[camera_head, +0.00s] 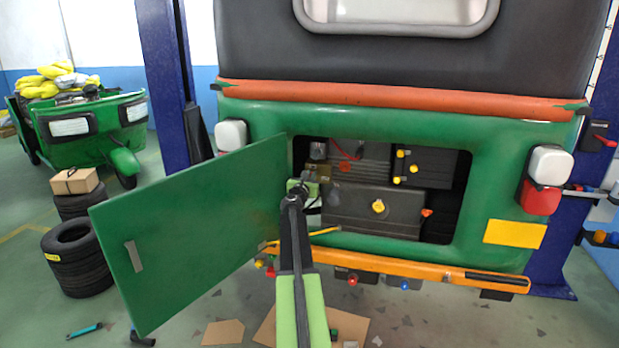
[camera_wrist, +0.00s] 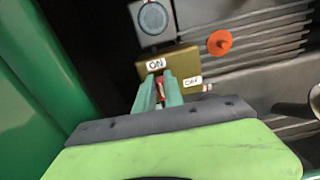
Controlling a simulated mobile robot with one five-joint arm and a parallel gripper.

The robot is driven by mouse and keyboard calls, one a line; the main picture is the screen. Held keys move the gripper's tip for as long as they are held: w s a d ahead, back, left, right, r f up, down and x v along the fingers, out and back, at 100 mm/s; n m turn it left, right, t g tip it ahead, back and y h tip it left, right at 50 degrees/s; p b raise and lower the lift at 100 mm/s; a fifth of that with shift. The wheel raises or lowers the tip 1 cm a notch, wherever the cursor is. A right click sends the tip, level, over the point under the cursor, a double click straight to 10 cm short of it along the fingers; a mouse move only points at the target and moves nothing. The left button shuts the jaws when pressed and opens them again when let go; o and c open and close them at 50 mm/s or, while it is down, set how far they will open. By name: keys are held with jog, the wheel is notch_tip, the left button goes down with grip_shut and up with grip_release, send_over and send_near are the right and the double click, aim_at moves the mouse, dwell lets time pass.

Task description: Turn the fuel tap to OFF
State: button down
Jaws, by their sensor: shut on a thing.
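The fuel tap's brass plate (camera_wrist: 184,60) shows in the wrist view, with a white ON label (camera_wrist: 156,63) and a white OFF label (camera_wrist: 193,82) to its right. A red lever (camera_wrist: 161,89) lies just below the ON label, between my fingers. My gripper (camera_wrist: 163,87) is shut on this lever, and its fingers hide the lever's sides. In the head view my gripper (camera_head: 301,188) reaches into the left part of the open engine bay. There the tap is small and mostly hidden behind it.
The green hatch door (camera_head: 190,235) hangs open to the left of my arm. The bay's green frame (camera_head: 462,190) surrounds the opening. An orange knob (camera_wrist: 219,43) is right of the plate. An orange bumper (camera_head: 420,270) runs below the bay.

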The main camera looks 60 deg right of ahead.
aim_at(320, 178)
jog(key=m, duration=0.3)
jog(key=s+m+b, duration=0.1)
jog(key=m, duration=0.3)
jog(key=s+d+f+m, duration=0.1)
jog(key=m, duration=0.2)
jog(key=shift+s+f+m, duration=0.1)
jog(key=shift+m, duration=0.3)
jog(key=m, duration=0.1)
jog(key=m+b, duration=0.1)
jog(key=m, duration=0.1)
jog(key=shift+s+f+m, duration=0.15)
jog(key=shift+f+m, duration=0.15)
jog(key=shift+f, duration=0.05)
jog(key=shift+f+m+b, duration=0.15)
jog(key=shift+m+b, duration=0.05)
jog(key=shift+m, duration=0.55)
jog(key=shift+f+m+b, duration=0.15)
jog(key=shift+m, duration=0.6)
jog(key=c, duration=1.5)
grip_release()
jog(key=shift+f, duration=0.1)
jog(key=shift+o, duration=0.3)
jog(key=shift+a, duration=0.1)
